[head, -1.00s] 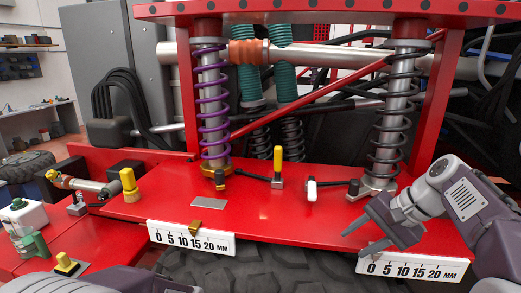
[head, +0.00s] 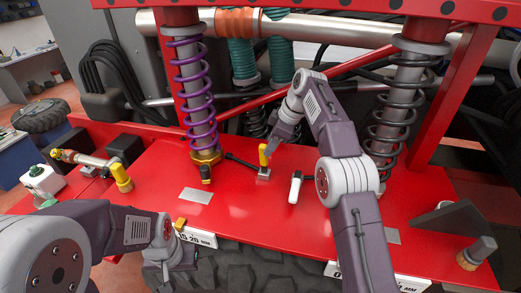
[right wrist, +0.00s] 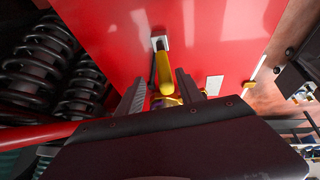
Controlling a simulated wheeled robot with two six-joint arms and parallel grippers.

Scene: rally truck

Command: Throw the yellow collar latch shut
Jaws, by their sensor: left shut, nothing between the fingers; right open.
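The yellow collar latch (head: 264,155) is a yellow-handled lever on a small grey base on the red deck. It stands roughly upright; a black link runs from its base towards the gold collar (head: 206,158) under the purple spring. My right gripper (head: 276,141) is open right at the handle and partly covers it from behind. In the right wrist view the latch handle (right wrist: 163,70) shows in line with the gap between the fingers (right wrist: 159,93); contact cannot be told. My left gripper (head: 170,272) is shut and empty, low by the left scale, far from the latch.
A white-handled lever (head: 295,187) stands right of the latch, close to my right forearm. The purple spring (head: 196,95) and black spring (head: 393,130) rise either side. A yellow pointer (head: 181,223) sits by the left scale. Bare red deck lies in front of the latch.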

